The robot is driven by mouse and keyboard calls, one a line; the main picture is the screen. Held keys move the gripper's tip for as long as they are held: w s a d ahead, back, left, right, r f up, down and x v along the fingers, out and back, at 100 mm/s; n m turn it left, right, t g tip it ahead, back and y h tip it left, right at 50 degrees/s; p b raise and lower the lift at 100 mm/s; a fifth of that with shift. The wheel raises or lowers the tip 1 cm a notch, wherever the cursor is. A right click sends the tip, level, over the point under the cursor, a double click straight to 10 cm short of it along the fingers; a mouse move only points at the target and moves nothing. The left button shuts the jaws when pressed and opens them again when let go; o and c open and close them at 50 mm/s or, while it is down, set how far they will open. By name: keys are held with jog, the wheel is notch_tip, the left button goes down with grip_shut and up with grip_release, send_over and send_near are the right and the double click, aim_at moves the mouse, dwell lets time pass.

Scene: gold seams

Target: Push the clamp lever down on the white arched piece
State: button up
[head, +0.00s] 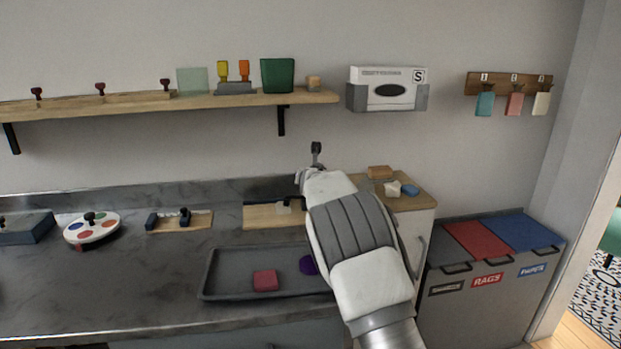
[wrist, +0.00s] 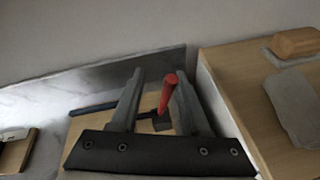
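A red lever handle (wrist: 168,92) stands up between the fingers of my gripper (wrist: 158,78) in the wrist view, closer to the right finger. A small dark base (wrist: 158,123) shows below it, over a wooden board (wrist: 97,128). The two fingers are apart, and I see nothing clamped between them. In the head view my arm hides the gripper and the lever; the left part of the board (head: 262,217) shows, with a small greyish piece (head: 284,207) on it. I cannot clearly make out the white arched piece in either view.
A wooden-topped cabinet (head: 412,204) stands right of the board, with blocks and a pale lump (head: 393,189) on top. A grey tray (head: 225,280) with a red block (head: 265,281) lies in front. Another clamp board (head: 200,222) is left. A shelf (head: 150,105) hangs above.

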jog(key=shift+d, duration=0.15)
jog(key=shift+s+b, duration=0.5)
jog(key=b+v, duration=0.5)
jog(key=v, duration=1.1)
jog(key=shift+s+r+b, duration=0.2)
jog(key=shift+b, duration=0.15)
